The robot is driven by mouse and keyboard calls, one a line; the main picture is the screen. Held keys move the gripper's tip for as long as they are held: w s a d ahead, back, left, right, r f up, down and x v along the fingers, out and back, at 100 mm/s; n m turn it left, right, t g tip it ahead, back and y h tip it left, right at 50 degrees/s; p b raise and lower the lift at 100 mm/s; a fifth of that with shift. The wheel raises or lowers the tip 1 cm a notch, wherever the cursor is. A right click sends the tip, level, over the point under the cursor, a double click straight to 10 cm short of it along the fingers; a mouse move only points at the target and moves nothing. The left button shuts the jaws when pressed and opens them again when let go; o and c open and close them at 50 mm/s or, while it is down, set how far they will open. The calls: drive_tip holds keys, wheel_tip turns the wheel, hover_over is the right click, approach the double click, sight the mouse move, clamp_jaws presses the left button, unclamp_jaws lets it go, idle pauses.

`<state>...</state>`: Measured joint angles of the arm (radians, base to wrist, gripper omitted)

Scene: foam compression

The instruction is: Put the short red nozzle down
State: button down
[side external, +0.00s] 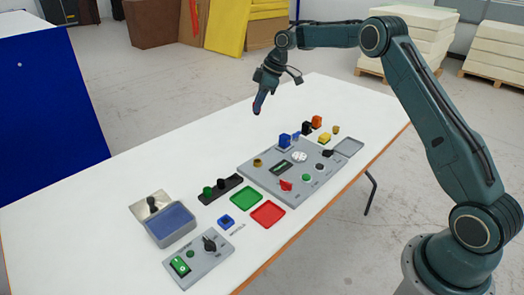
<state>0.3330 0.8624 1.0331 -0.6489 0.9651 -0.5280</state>
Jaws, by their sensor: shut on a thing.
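My gripper (258,108) hangs tilted downward above the far edge of the white table, well clear of the surface. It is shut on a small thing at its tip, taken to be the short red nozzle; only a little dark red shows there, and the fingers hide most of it. Below and to the left, a black rack (210,197) stands on the table with green and black pieces upright on it. A green square tray (246,198) and a red square tray (267,214) lie flat to the right of the rack, and both look empty.
A grey panel (250,170) with a red piece (286,185), a blue block (284,140) and several other parts fills the middle right. A grey box with a blue inside (172,223) and a control box (216,261) stand at the near left. The far left table is clear.

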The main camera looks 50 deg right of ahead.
idle(0.4)
drive_tip(key=s+a+f, duration=0.2)
drive_tip(key=s+a, duration=0.6)
drive_tip(key=a, duration=0.5)
drive_tip(key=shift+s+a+f, duration=0.2)
drive_tip(key=shift+s+a, duration=0.1)
drive_tip(key=shift+f, duration=0.1)
wheel_tip(320, 180, down, 20)
drive_tip(key=shift+r, duration=0.1)
idle(0.8)
drive_tip(key=c, duration=1.2)
unclamp_jaws()
